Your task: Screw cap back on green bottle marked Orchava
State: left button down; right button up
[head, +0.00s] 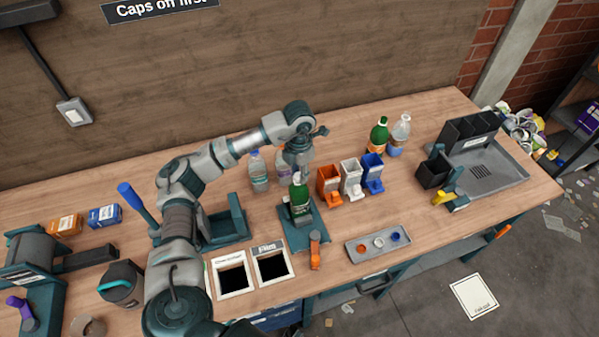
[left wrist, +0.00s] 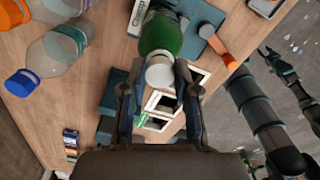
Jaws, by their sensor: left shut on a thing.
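A green bottle (head: 300,200) stands upright in a teal holder (head: 303,238) with an orange lever (head: 315,250); its lettering is too small to read. My left gripper (head: 298,168) points down over its neck. In the left wrist view, the fingers (left wrist: 160,82) are shut around a white cap (left wrist: 159,72), in line with the green bottle (left wrist: 160,35). I cannot tell whether the cap is seated on the neck or just above it. Part of my right arm (left wrist: 265,120) shows at the right of the wrist view, and its gripper is unclear.
Another green bottle (head: 379,135) and a clear bottle (head: 400,133) stand at the back right. Orange (head: 329,183), white (head: 351,178) and blue (head: 373,172) bins are right of the holder. A grey tray (head: 362,256) holds orange, white and blue caps. Clear bottles (head: 258,172) stand close left.

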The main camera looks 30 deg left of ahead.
pick_arm(q)
jog(key=m, duration=0.3)
jog(key=shift+f, duration=0.1)
jog(key=shift+m+b, duration=0.3)
jog(key=shift+m, duration=0.3)
jog(key=m, duration=0.2)
jog(key=shift+m+b, duration=0.35)
jog(key=shift+m, duration=1.25)
